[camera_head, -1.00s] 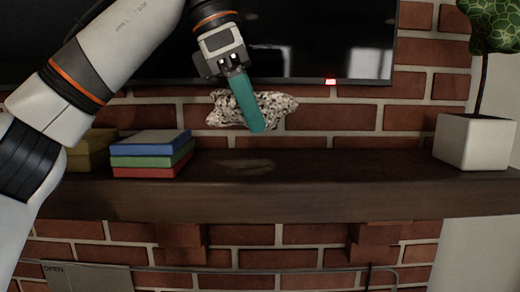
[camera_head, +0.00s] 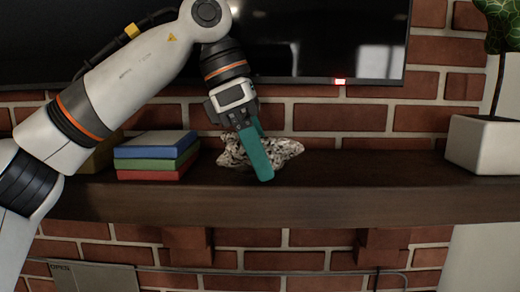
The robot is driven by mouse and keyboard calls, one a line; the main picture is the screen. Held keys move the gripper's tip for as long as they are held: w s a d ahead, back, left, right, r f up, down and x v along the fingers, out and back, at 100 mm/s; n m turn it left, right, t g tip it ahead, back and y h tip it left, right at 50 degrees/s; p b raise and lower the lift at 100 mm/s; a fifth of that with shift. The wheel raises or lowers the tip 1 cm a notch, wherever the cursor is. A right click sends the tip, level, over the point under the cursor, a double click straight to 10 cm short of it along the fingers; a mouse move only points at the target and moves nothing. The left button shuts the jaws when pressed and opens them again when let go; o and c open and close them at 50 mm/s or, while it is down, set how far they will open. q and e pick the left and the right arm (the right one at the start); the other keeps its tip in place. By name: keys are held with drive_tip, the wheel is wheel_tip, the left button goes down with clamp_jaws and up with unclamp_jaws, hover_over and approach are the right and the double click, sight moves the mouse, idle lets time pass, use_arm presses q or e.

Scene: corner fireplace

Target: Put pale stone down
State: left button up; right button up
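The pale stone (camera_head: 285,149) is a rough, speckled whitish lump at the middle of the dark wooden mantel shelf (camera_head: 370,195). It appears to be at the shelf's top surface. My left gripper (camera_head: 258,155), with teal fingers, reaches down over the stone, and the near finger covers part of it. The stone sits between the fingers, which look closed on it. The far finger is mostly hidden. My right gripper is not in view.
A stack of blue, green and red books (camera_head: 156,155) lies on the shelf left of the stone. A white planter (camera_head: 484,145) stands at the right end. A dark television screen (camera_head: 330,35) hangs behind and above. The shelf between stone and planter is clear.

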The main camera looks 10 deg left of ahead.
use_arm(q)
drive_tip(key=shift+s, duration=0.2)
drive_tip(key=shift+w+a+r, duration=0.1)
drive_tip(key=shift+r, duration=0.05)
drive_tip(key=shift+a+r, duration=0.1)
drive_tip(key=shift+r, duration=0.2)
drive_tip(key=v, duration=0.9)
drive_tip(key=shift+r, duration=0.25)
drive_tip(key=shift+v, duration=0.8)
